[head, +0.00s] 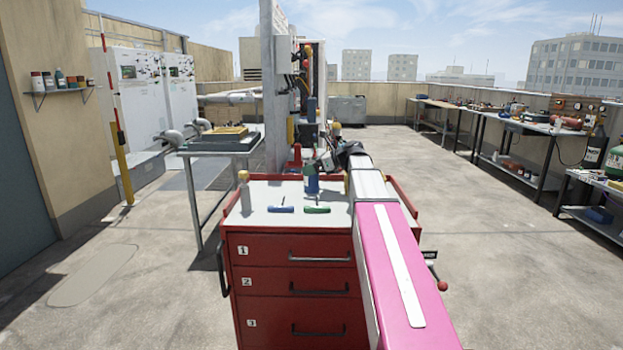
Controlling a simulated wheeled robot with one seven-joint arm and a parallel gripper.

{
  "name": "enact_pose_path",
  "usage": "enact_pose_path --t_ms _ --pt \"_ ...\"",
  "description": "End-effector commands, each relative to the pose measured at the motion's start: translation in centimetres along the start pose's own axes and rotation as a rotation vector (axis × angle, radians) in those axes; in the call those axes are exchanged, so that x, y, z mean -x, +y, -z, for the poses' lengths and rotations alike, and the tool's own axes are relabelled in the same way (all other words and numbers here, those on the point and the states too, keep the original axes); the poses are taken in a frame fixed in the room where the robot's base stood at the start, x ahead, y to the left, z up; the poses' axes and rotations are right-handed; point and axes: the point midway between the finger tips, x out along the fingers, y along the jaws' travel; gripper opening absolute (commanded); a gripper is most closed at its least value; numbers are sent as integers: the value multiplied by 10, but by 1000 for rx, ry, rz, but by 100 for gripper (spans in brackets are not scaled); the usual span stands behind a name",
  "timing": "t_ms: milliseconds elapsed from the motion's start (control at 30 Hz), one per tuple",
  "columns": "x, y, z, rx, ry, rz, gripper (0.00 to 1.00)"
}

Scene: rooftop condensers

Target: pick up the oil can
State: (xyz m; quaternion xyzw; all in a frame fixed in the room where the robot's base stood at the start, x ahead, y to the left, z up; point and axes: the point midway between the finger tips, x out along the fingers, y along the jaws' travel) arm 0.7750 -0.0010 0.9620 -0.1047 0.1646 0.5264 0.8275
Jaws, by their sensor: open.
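A small blue can with a narrow upright top (312,184), which looks like the oil can, stands at the back middle of the red tool cart's grey top (270,218). My arm reaches forward along the right side of the cart. My gripper (338,157) is a small dark shape at the arm's far end, just right of the can's upper part. It is open, and its fingers are hard to make out. I cannot tell whether they touch the can.
A pale bottle (244,191) stands at the cart's left. A metal table (217,147) is behind left. Workbenches (487,113) line the right. Open floor lies on both sides.

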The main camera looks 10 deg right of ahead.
Motion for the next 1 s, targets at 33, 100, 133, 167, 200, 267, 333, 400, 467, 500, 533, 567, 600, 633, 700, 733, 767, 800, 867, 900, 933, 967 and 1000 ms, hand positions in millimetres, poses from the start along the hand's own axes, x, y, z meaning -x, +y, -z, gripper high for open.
enact_pose_path --t_ms 33,100,133,167,200,267,333,400,467,500,533,567,600,633,700,733,767,800,867,900,933,967,1000 --pt "0 0 0 0 0 0 92" --pt "0 0 0 0 0 0 72" --pt "0 0 0 0 0 0 63" --pt "0 0 0 0 0 0 53" --pt "0 0 0 0 0 0 40" --pt "0 0 0 0 0 0 29" --pt "0 0 0 0 -1 0 29" --pt "0 0 0 0 -1 0 29" --pt "0 0 0 0 -1 0 29" --pt "1 0 -1 0 -1 0 29" --pt "1 0 -1 0 -1 0 29" --pt "1 0 -2 0 -1 0 29" --pt "1 0 -2 0 -1 0 29" --pt "2 0 -4 1 -1 0 29" --pt "3 0 -7 1 -1 0 29" --pt "4 0 -9 2 -1 0 29" --pt "5 0 -12 2 -1 0 29" --pt "7 0 -16 3 -2 1 29" --pt "9 0 -22 3 -1 0 29" --pt "12 -1 -28 2 -1 0 29" --pt "13 -1 -32 2 -1 0 29" --pt "15 -1 -37 3 -1 0 29" --pt "17 3 -42 4 -1 -1 29"
